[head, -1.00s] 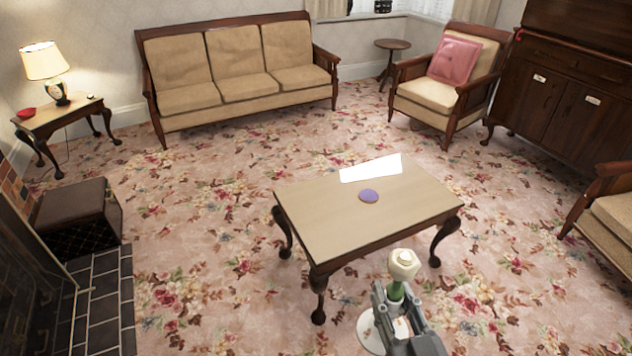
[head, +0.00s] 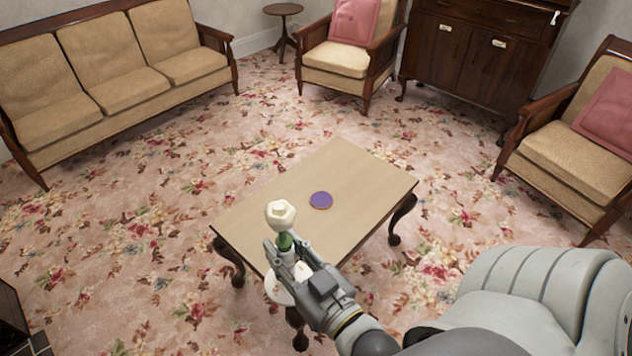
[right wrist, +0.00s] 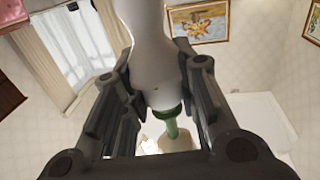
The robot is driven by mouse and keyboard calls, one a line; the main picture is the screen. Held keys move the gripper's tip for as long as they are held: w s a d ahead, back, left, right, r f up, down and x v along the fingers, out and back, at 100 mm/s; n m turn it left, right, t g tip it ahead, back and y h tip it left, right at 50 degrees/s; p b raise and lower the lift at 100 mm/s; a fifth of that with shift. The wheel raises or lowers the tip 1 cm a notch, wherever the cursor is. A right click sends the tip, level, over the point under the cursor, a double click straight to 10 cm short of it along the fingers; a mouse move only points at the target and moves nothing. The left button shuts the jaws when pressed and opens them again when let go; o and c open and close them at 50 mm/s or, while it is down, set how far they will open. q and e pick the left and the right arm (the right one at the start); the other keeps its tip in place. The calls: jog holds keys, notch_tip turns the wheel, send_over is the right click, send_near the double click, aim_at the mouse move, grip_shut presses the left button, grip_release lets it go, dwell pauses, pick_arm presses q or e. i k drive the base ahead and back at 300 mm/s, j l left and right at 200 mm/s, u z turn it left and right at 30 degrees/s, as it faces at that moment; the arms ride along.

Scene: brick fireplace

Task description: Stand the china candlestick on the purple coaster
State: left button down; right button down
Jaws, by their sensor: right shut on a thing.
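The purple coaster (head: 321,200) lies flat near the middle of the wooden coffee table (head: 345,160). My right gripper (head: 284,254) is shut on the china candlestick (head: 281,213). The candlestick has a cream top, a green stem and a white base, and stands roughly upright in the jaws at the table's near left edge. The coaster is apart from it, up and to the right. In the right wrist view the candlestick's white body (right wrist: 148,50) and green part (right wrist: 170,120) show between the fingers. My left gripper is not in view.
The tabletop around the coaster is bare. A sofa (head: 110,70) stands at the upper left. An armchair (head: 340,60), a dark cabinet (head: 480,60) and another armchair (head: 575,150) stand behind and to the right. Floral carpet surrounds the table.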

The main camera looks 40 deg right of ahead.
aim_at(321, 199)
jog(key=i+j+z, duration=0.25)
jog(key=i+z, duration=0.25)
jog(key=i+j+z, duration=0.95)
jog(key=i+j, duration=0.05)
jog(key=j, duration=0.05)
